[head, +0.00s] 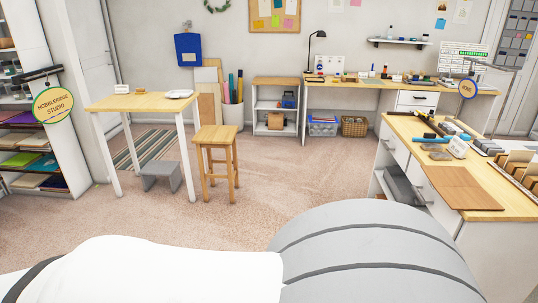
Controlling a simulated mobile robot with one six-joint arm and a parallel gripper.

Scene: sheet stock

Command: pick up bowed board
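A brown wooden board (460,188) lies on the near part of the light-wood counter (507,210) at the right. It looks like the bowed board; its outline seems slightly curved, but how far it bows is hard to tell from here. Nothing touches it from above. My gripper is not in view; only large white and grey rounded parts, apparently my own, fill the bottom of the picture.
A blue-and-white tool (458,147) and small items lie behind the board. A rack of sample cards (517,167) stands to its right. A stool (216,160) and a table (140,103) stand at the left. Open carpet (290,170) lies in the middle.

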